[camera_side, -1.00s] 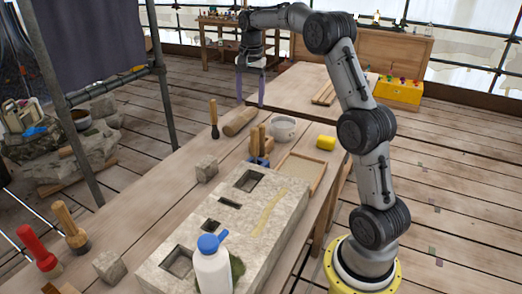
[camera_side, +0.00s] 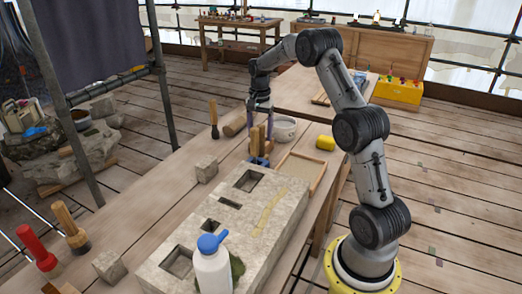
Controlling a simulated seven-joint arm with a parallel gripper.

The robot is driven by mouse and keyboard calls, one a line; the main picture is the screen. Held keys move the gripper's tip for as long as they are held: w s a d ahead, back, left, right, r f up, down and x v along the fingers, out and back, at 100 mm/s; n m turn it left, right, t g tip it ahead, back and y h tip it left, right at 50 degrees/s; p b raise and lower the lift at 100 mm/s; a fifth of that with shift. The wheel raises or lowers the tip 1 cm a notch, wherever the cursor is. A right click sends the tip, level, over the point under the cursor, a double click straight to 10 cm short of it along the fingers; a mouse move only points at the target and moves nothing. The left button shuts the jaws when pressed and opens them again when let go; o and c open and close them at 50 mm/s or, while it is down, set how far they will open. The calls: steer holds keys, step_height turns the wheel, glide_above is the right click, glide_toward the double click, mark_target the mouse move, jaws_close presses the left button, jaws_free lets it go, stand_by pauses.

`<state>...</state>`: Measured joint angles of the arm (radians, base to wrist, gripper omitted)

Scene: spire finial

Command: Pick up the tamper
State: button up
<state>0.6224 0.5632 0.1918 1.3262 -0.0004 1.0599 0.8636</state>
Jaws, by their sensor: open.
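My gripper (camera_side: 259,122) is open, pointing down over the far part of the workbench. Its fingers come down around or just behind the upright wooden handles (camera_side: 257,140) that stand in a small blue holder (camera_side: 259,161); I cannot tell whether they touch. I cannot tell for sure which tool is the tamper. A wooden-handled tool with a dark foot (camera_side: 213,120) stands upright left of the gripper. A rounded wooden piece (camera_side: 234,125) lies just left of the gripper, partly hidden by it.
A pale stone block with sockets (camera_side: 285,215) fills the near bench, with a white bottle (camera_side: 212,268) in front. A grey bowl (camera_side: 284,131), yellow block (camera_side: 325,143) and shallow tray (camera_side: 303,170) are right of the gripper. Bench space at left centre (camera_side: 150,195) is clear.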

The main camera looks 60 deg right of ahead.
mark_target(261, 141)
steer(key=shift+s+d+f, duration=0.1)
steer(key=shift+s+f, duration=0.05)
steer(key=shift+f, duration=1.8)
steer(key=shift+r, duration=0.1)
jaws_close()
